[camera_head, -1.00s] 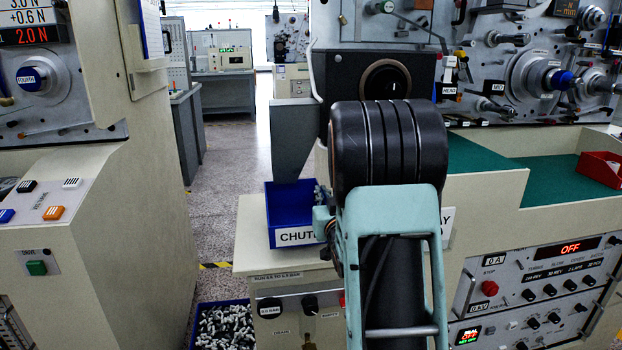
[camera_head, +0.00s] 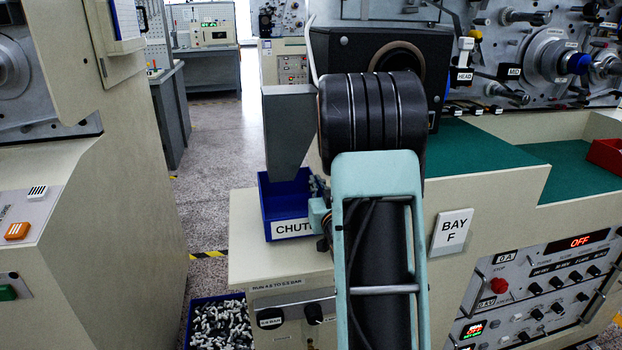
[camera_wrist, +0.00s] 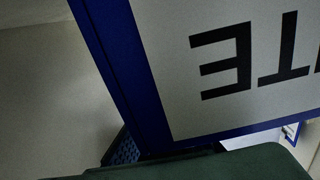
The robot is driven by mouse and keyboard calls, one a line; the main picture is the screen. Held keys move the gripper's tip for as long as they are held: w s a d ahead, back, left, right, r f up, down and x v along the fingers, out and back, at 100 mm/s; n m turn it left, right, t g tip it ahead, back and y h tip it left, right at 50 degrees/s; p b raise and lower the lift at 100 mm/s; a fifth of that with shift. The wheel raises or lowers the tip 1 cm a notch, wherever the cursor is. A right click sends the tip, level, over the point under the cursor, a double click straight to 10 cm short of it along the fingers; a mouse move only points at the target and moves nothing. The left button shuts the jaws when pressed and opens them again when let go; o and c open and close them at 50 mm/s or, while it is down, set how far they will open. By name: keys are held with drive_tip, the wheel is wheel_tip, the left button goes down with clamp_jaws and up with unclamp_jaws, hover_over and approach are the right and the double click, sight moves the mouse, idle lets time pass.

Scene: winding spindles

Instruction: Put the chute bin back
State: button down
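The chute bin (camera_head: 280,229) is a blue open box with a white label whose visible letters read "CHUT". It sits upright on the cream cabinet top, below the grey chute (camera_head: 288,130). In the wrist view the bin's blue edge (camera_wrist: 115,70) and its label, upside down, fill much of the picture very close up. My arm hides the bin's right side in the head view. My gripper is mostly hidden behind my arm at that side. A dark green rounded shape crosses the bottom of the wrist view; I cannot tell whether the fingers grip the bin.
A blue crate of small grey and white pieces (camera_head: 222,325) stands on the floor left of the cabinet (camera_head: 250,262). A "BAY F" sign (camera_head: 453,231) is right of my arm. A cream console (camera_head: 95,230) borders the aisle at left. Green bench tops (camera_head: 480,155) lie at right.

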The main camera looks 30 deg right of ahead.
drive_tip(key=shift+s+r, duration=0.1)
drive_tip(key=shift+a+f+b, duration=0.1)
drive_tip(key=shift+f+b, duration=0.2)
drive_tip(key=shift+b, duration=0.15)
drive_tip(key=shift+s+f, duration=0.15)
